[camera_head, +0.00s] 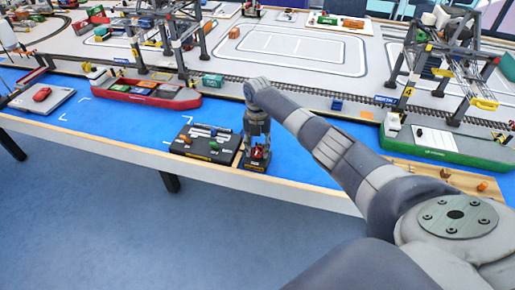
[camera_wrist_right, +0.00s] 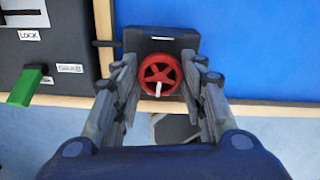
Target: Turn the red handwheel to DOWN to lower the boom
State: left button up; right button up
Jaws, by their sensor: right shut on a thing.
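The red handwheel (camera_wrist_right: 160,72) sits on a small black box (camera_wrist_right: 183,43) at the table's front edge. A white mark on the wheel points toward the bottom of the right wrist view. My right gripper (camera_wrist_right: 161,80) is shut on the handwheel, one finger on each side of its rim. In the head view the right gripper (camera_head: 257,148) reaches down onto the box, and only a bit of the red wheel (camera_head: 259,153) shows. I cannot read any DOWN label. My left gripper is not in view.
A black control panel (camera_head: 207,145) with a green lever (camera_wrist_right: 24,88) stands left of the wheel box. A red ship (camera_head: 150,96) and a green ship (camera_head: 450,147) lie on the blue surface behind. Gantry cranes and rails stand farther back.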

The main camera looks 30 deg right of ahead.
aim_at(257, 150)
jog(key=shift+n, duration=0.5)
jog(key=o, duration=1.1)
jog(key=shift+c, duration=0.2)
notch_tip(257, 150, up, 12)
